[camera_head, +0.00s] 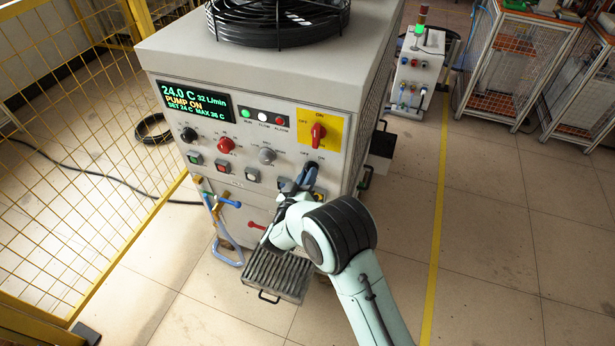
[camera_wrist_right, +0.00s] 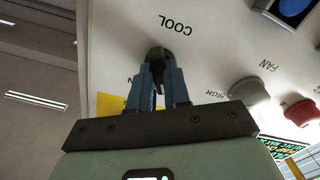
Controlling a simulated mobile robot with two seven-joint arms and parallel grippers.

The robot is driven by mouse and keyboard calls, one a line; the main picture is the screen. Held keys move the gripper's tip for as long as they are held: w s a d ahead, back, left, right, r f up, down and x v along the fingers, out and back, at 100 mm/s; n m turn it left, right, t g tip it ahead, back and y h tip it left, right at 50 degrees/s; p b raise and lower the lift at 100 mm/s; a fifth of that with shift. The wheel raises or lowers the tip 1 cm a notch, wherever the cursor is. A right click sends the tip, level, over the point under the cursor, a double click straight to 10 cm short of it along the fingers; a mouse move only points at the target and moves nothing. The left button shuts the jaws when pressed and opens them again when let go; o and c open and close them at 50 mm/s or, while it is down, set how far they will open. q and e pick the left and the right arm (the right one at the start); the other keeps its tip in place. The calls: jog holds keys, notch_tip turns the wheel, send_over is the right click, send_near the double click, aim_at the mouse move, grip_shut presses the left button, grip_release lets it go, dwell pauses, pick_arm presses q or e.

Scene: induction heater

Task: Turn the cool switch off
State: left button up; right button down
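The cool switch (camera_wrist_right: 157,53) is a small dark knob beside the upside-down COOL label in the right wrist view. In the head view it is mostly hidden by my right gripper (camera_head: 309,172), at the lower right of the white machine's front panel. In the wrist view the blue-grey fingers of my right gripper (camera_wrist_right: 160,70) close in on both sides of the knob and appear to pinch it. Which way the knob points is hard to tell. My left gripper is not in view.
A red rotary switch (camera_head: 318,131) on a yellow plate sits just above. A grey fan knob (camera_head: 267,155), a red knob (camera_head: 226,145) and several push buttons lie to the left. A slatted tray (camera_head: 277,275) juts out below.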

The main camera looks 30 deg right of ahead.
jog(key=m+b, duration=0.3)
jog(key=m, duration=0.1)
dwell(0.3)
jog(key=c, duration=1.1)
grip_release()
jog(key=v, duration=1.3)
jog(key=shift+s+a, duration=0.1)
jog(key=shift+a, duration=0.15)
